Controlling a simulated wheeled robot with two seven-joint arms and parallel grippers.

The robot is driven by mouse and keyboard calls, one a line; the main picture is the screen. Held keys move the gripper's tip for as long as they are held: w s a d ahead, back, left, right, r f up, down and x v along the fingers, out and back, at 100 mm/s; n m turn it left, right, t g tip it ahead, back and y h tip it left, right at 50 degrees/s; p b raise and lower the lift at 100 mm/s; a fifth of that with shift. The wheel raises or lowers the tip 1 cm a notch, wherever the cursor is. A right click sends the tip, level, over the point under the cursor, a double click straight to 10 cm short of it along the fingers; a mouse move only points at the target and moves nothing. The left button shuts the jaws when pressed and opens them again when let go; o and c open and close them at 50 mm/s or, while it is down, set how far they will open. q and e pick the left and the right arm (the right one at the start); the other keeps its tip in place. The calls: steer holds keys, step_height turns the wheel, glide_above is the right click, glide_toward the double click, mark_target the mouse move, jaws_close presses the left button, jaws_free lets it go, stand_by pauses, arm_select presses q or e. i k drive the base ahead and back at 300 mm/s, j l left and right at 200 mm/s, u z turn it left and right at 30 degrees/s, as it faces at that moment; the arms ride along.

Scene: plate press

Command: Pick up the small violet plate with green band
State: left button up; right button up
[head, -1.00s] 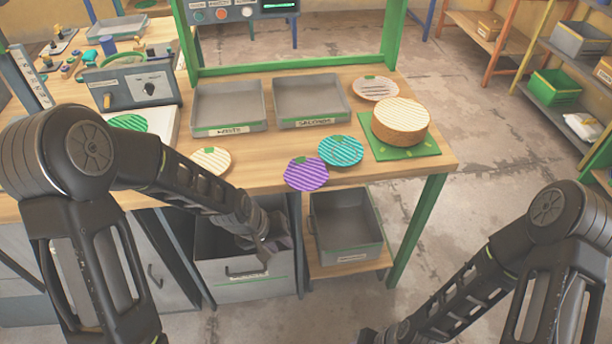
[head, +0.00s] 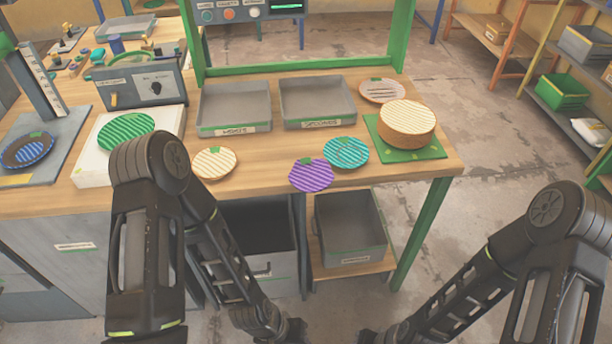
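The small violet striped plate (head: 312,176) lies flat at the front edge of the wooden table, with a green mark at its back rim. My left gripper (head: 292,332) is low at the bottom edge of the head view, below and in front of the table, well apart from the plate. My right gripper (head: 370,337) is also at the bottom edge, to the right of the left one. Both grippers are dark and partly cut off, so their fingers cannot be made out.
A teal plate (head: 346,153) lies close right of the violet one, a cream plate (head: 214,164) to its left. Two grey trays (head: 235,128) (head: 318,124) stand behind. A round stack (head: 407,124) sits on a green mat (head: 425,154). A grey bin (head: 348,258) is below the table.

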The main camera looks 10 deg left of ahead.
mark_target(307, 175)
steer(key=i+l+u, duration=0.1)
steer(key=l+u, duration=0.3)
steer(key=i+l+u, duration=0.1)
steer(key=l+u, duration=0.65)
steer(key=l, duration=2.3)
steer(key=k, duration=0.05)
